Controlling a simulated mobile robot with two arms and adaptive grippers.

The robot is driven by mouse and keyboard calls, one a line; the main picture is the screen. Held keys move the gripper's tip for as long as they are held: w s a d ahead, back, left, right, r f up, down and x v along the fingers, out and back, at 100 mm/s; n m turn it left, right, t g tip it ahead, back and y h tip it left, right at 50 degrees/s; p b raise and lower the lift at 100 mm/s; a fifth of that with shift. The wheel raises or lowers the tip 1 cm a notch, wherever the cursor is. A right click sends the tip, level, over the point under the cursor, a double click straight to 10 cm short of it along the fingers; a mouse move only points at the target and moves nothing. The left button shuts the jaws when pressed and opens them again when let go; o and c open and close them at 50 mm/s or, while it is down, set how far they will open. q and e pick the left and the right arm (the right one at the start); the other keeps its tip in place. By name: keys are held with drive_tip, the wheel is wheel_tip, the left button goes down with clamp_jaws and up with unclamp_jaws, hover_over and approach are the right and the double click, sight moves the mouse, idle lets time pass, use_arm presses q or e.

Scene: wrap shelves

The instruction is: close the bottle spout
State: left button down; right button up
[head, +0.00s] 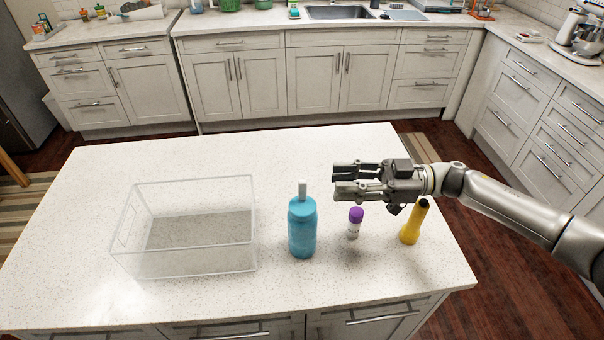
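A blue bottle (302,230) stands upright on the island countertop, near the middle. My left gripper is not in view.
A clear open box (190,250) stands left of the bottle. The island counter (100,180) is clear at the back and left.

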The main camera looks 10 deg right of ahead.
sight(303, 181)
drive_tip(key=a+p, duration=0.1)
drive_tip(key=a, duration=0.1)
drive_tip(key=a+p, duration=0.1)
drive_tip(key=a, duration=0.2)
drive_tip(key=a+p, duration=0.1)
drive_tip(key=a, duration=0.1)
drive_tip(key=shift+w+a+r, duration=0.2)
drive_tip(key=shift+w+a, duration=0.2)
drive_tip(key=shift+a, duration=0.25)
drive_tip(key=shift+a+f, duration=0.15)
drive_tip(key=shift+a, duration=0.1)
clamp_jaws()
